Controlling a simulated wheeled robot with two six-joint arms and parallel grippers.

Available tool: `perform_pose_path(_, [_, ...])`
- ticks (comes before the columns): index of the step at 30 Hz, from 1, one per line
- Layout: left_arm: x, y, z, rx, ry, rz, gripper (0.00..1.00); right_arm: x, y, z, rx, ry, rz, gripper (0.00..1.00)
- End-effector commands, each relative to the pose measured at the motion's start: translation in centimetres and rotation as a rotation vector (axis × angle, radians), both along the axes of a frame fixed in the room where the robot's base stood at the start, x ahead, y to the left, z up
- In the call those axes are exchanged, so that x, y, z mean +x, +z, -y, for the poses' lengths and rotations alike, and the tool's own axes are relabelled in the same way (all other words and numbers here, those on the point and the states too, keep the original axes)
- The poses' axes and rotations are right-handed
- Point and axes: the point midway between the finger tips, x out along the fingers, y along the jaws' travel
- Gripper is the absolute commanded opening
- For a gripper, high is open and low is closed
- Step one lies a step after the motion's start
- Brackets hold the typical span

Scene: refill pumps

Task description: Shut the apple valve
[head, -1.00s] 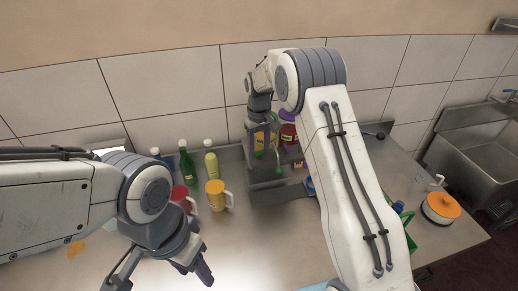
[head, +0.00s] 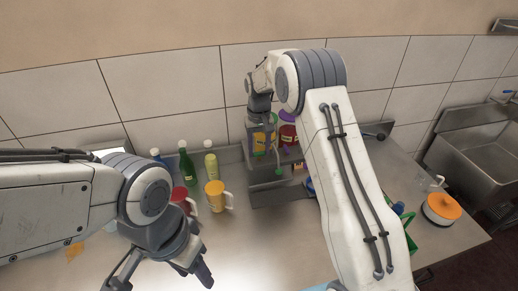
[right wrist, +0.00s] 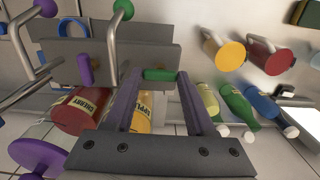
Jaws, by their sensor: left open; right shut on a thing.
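The apple valve's green handle (right wrist: 160,75) lies across the tips of my right gripper (right wrist: 157,78) in the right wrist view. The fingers are shut on it. The yellow apple bottle (right wrist: 145,116) shows behind the fingers, partly covered. In the head view my right gripper (head: 266,145) is at the pump stand (head: 262,199), and my arm hides part of the stand. A green-tipped spout (head: 279,171) hangs at its front. My left gripper (head: 190,262) is open and empty over the counter at the lower left.
The red cherry bottle (right wrist: 80,112) and a purple handle (right wrist: 85,69) are beside the apple bottle. A yellow mug (head: 215,196), a red mug (head: 181,197) and several bottles stand left of the stand. An orange-lidded pot (head: 441,208) is at right, near the sink (head: 490,150).

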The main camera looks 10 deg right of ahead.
Motion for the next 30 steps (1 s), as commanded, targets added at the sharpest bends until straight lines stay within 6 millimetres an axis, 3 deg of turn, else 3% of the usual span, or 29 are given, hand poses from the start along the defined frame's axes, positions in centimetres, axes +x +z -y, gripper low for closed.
perform_pose_path(1, [0.00, 0.03, 0.00, 0.000, 0.000, 0.000, 0.50, 0.09, 0.19, -0.03, 0.002, -0.004, 0.004, 0.00])
perform_pose_path(2, [0.00, 0.03, 0.00, 0.000, 0.000, 0.000, 0.50, 0.09, 0.18, -0.03, 0.002, -0.004, 0.004, 0.66])
perform_pose_path(3, [0.00, 0.03, 0.00, 0.000, 0.000, 0.000, 0.50, 0.09, 0.17, -0.03, 0.002, -0.004, 0.004, 0.82])
perform_pose_path(4, [0.00, 0.02, 0.00, 0.000, 0.000, 0.000, 0.50, 0.08, 0.16, -0.03, 0.002, -0.003, 0.003, 0.85])
perform_pose_path(19, [-0.01, 0.08, 0.00, 0.000, 0.000, 0.000, 0.50, 0.00, 0.02, 0.06, 0.000, 0.046, 0.000, 0.85])
perform_pose_path(30, [0.00, 0.68, 0.00, 0.000, 0.000, 0.000, 0.50, 0.04, 0.12, 0.05, 0.001, 0.484, 0.001, 0.85])
